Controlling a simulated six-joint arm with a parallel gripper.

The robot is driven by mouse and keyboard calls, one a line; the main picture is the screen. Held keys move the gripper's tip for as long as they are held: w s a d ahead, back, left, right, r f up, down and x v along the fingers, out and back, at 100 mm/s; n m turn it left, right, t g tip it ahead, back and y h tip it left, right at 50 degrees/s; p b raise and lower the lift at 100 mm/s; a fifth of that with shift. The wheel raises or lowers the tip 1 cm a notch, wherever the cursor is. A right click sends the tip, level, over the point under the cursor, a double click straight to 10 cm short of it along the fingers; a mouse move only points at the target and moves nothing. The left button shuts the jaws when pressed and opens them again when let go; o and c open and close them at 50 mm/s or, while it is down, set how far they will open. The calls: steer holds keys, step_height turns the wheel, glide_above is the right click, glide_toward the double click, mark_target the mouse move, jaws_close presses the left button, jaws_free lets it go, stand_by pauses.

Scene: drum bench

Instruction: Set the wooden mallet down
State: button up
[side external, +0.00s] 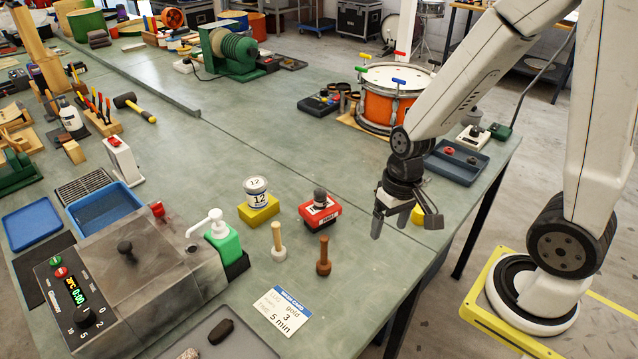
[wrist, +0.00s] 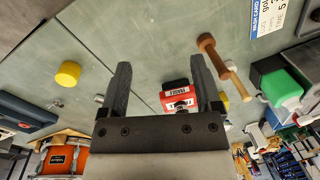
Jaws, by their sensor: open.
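The wooden mallet (side external: 323,257), all brown, stands upright on its head on the green bench, handle up. It also shows in the wrist view (wrist: 211,53), right of the right finger. A second mallet with a pale handle and whitish head (side external: 278,243) stands upright beside it. My gripper (side external: 406,226) is open and empty, above the bench to the right of both mallets and apart from them. In the wrist view my gripper (wrist: 160,66) has its fingers wide apart, with nothing held between them.
A red block (side external: 321,214) with a dark weight and a yellow block (side external: 259,212) with a labelled can stand behind the mallets. A white card (side external: 286,312) lies in front. A grey machine (side external: 140,275) and white pump bottle are left. An orange drum (side external: 388,105) stands behind; the bench centre is clear.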

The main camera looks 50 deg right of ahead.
steer(key=r+n, duration=0.1)
steer(key=w+r+n+t, duration=0.1)
steer(key=w+r+n+t+h, duration=0.1)
steer(key=shift+w+a+r+n, duration=0.15)
steer(key=shift+a+n, duration=0.15)
steer(key=shift+a, duration=0.05)
